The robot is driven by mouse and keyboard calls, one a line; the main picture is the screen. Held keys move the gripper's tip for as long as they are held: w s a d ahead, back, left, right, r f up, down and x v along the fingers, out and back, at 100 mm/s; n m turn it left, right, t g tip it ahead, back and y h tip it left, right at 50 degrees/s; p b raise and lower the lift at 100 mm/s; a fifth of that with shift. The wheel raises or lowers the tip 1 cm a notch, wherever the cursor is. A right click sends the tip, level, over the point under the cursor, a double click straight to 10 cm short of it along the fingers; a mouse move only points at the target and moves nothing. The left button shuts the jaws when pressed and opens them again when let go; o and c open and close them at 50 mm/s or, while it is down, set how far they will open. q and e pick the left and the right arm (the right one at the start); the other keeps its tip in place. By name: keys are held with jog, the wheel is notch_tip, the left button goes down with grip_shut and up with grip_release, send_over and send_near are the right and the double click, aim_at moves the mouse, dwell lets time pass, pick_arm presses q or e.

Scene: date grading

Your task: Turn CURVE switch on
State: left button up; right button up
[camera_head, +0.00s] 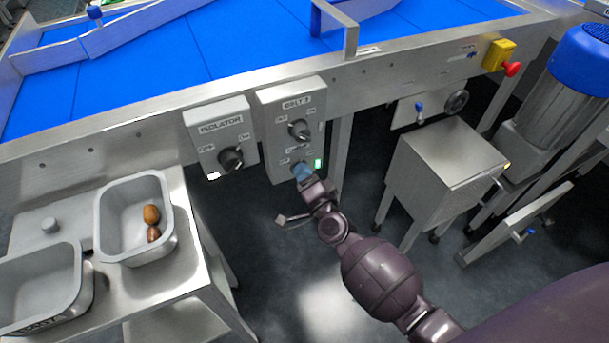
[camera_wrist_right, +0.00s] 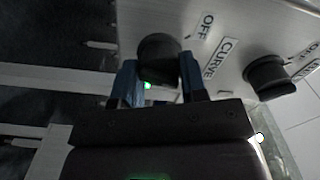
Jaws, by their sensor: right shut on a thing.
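The CURVE switch is a black rotary knob (camera_wrist_right: 158,55) on a grey control box (camera_head: 291,103) below the conveyor. Its CURVE and OFF labels show beside it in the right wrist view. My right gripper (camera_head: 303,172) is at the lower knob of that box, its blue fingertips one on each side of the knob in the wrist view, shut on it. In the head view the gripper hides this knob. A small green light (camera_head: 319,163) glows beside it. Which way the knob points I cannot tell. My left gripper is not in view.
The belt knob (camera_head: 299,130) sits just above on the same box. An ISOLATOR box (camera_head: 221,136) with a black knob stands to the left. A metal table with a grey tray (camera_head: 165,245) holding dates is at left. A steel cabinet (camera_head: 450,160) stands at right.

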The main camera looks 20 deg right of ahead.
jog(key=m, duration=0.3)
jog(key=shift+f, duration=0.15)
jog(key=shift+m+b, duration=0.4)
jog(key=shift+m, duration=0.7)
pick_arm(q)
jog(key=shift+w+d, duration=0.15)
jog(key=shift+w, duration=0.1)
pick_arm(e)
jog(key=shift+m, duration=0.4)
jog(key=o, duration=0.9)
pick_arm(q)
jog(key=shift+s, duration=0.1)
pick_arm(e)
jog(key=shift+s, duration=0.1)
